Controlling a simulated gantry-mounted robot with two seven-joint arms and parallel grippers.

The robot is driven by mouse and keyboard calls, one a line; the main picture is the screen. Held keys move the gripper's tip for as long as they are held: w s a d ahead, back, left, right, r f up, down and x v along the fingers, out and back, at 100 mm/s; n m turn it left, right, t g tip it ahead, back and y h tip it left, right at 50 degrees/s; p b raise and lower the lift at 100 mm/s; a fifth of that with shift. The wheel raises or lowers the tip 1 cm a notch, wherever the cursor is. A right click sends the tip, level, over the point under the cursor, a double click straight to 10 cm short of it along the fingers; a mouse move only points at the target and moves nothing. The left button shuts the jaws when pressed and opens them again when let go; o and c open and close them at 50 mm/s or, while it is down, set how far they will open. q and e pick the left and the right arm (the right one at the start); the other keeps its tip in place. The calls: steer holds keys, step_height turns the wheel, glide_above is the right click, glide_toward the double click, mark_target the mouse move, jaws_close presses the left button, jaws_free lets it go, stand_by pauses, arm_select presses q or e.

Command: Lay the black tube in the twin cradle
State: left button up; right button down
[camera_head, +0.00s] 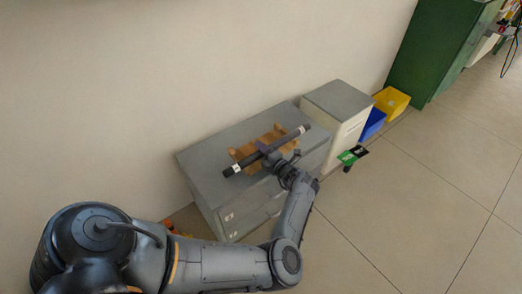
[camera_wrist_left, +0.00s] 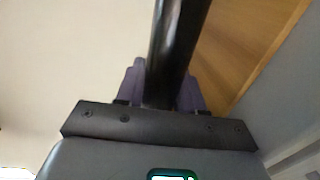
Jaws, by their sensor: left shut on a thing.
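The black tube (camera_head: 240,165) lies diagonally across the head view, over the light-brown wooden cradle (camera_head: 277,130) on top of the grey cabinet. My left gripper (camera_head: 263,147) is shut on the tube near its middle. In the left wrist view the tube (camera_wrist_left: 178,42) runs up between the purple fingers of the gripper (camera_wrist_left: 163,88). Wood of the cradle (camera_wrist_left: 238,45) shows beside and beyond it. The tube and gripper hide part of the cradle. I cannot tell whether the tube touches the cradle. My right gripper is not in view.
The grey cabinet (camera_head: 207,153) stands against the pale wall. To its right are a white cabinet with a grey top (camera_head: 340,98), a blue bin (camera_head: 372,123), a yellow bin (camera_head: 392,102) and a green cabinet (camera_head: 435,50). Open floor (camera_head: 400,200) lies in front.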

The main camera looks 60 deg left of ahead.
arm_select(q)
steer(key=o, duration=1.1)
steer(key=shift+o, duration=0.2)
steer(key=shift+w+d+r+p, duration=0.1)
steer(key=shift+d+r+p, duration=0.05)
steer(key=shift+d+p, duration=0.2)
steer(key=w+d+r+p, duration=0.1)
steer(key=d+p, duration=0.3)
steer(key=d, duration=0.6)
steer(key=shift+w, duration=0.25)
